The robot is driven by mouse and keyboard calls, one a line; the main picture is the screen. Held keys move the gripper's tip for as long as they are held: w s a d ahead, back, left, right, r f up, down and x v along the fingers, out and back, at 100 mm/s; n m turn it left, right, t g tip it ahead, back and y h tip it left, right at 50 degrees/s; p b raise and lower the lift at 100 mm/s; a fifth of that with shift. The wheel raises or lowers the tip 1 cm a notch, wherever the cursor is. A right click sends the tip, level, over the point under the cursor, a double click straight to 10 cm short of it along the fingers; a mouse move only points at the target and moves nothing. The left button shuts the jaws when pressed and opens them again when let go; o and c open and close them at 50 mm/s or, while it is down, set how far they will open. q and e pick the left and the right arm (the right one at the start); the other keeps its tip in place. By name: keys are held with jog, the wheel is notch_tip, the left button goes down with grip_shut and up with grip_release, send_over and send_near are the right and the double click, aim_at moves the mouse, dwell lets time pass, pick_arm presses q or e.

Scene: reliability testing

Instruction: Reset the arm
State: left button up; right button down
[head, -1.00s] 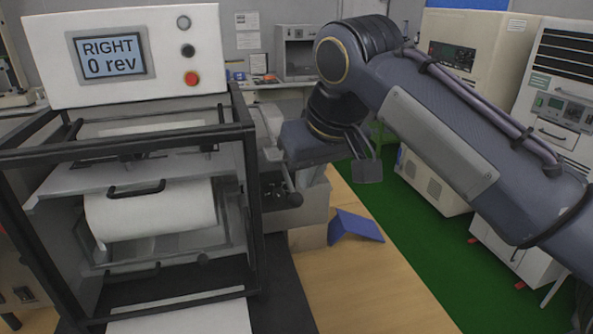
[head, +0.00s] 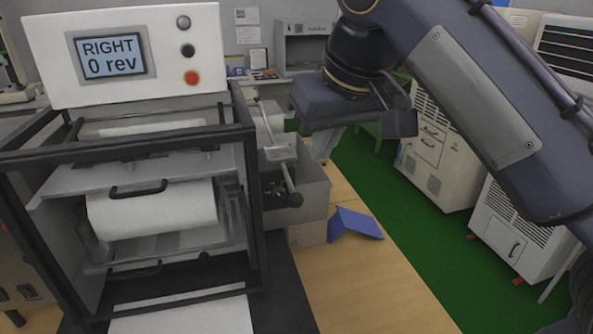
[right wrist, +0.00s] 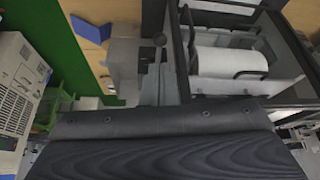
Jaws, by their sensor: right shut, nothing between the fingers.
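My right arm reaches in from the right in the head view, with its wrist bent down. My right gripper (head: 322,122) hangs in the air to the right of the test machine, apart from the crank. Its jaws are shut with nothing between them; the fingertips are hard to make out. The machine has a black frame (head: 245,190), a white roll (head: 150,210) and a display (head: 112,54) reading "RIGHT 0 rev". Its crank handle (head: 291,190) is free of the gripper. The right wrist view shows the roll (right wrist: 228,62) beyond a dark wrist surface. My left gripper is out of view.
A blue folded piece (head: 357,223) lies on the wooden table (head: 365,285) beside the machine, with clear tabletop in front of it. White cabinets (head: 430,150) stand on the green floor (head: 355,165) at the right. A back bench (head: 270,88) holds small items.

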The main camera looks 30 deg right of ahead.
jog(key=shift+f, duration=0.1)
jog(key=s+a+f+y, duration=0.1)
jog(key=s+f, duration=0.2)
jog(key=f, duration=0.7)
jog(key=s+a+f+y, duration=0.1)
jog(key=s+f, duration=0.3)
jog(key=f, duration=0.6)
jog(key=s+a+f+m+y, duration=0.1)
jog(key=s+f+y, duration=0.1)
jog(key=f, duration=0.8)
jog(key=shift+s+a+f, duration=0.4)
jog(key=shift+s, duration=0.25)
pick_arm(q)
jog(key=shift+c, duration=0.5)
